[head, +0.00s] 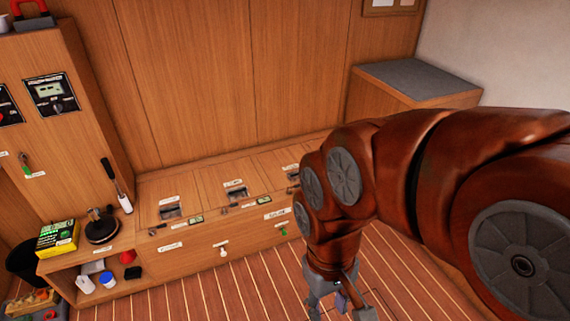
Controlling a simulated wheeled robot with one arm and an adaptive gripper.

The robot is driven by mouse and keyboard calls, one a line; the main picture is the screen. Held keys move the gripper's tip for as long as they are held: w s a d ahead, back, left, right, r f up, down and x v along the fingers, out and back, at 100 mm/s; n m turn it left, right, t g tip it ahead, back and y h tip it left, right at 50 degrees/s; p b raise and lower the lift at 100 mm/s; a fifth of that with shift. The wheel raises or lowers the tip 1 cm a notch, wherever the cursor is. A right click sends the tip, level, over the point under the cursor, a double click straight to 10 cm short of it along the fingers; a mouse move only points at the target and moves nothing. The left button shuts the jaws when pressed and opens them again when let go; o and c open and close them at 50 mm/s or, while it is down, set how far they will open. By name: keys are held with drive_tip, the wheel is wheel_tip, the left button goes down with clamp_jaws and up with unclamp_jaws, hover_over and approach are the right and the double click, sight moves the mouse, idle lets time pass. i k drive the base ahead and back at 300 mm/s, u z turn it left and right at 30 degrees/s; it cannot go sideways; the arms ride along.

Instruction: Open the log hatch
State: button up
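A low wooden bench (200,235) runs along the back wall. Its top has hatches in a row: a left hatch (150,193), a middle hatch (215,181) and a right hatch (271,167). All three lie flat and closed. Each has a dark recess and a small white label. The labels are too small to read, so I cannot tell which is the log hatch. My gripper (338,305) hangs at the bottom edge, over the striped floor and in front of the bench. Its fingertips are cut off by the frame. My arm hides the bench's right end.
On the left are a black round object (101,228), a green and yellow box (58,238) and an upright tool with a black handle (117,186). A tall panel cabinet (60,120) stands behind them. A grey-topped cabinet (415,77) is at the back right. The striped floor (220,285) is clear.

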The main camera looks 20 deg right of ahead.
sight(280, 166)
drive_tip(key=z, duration=0.7)
drive_tip(key=i, duration=2)
drive_tip(key=u, duration=0.85)
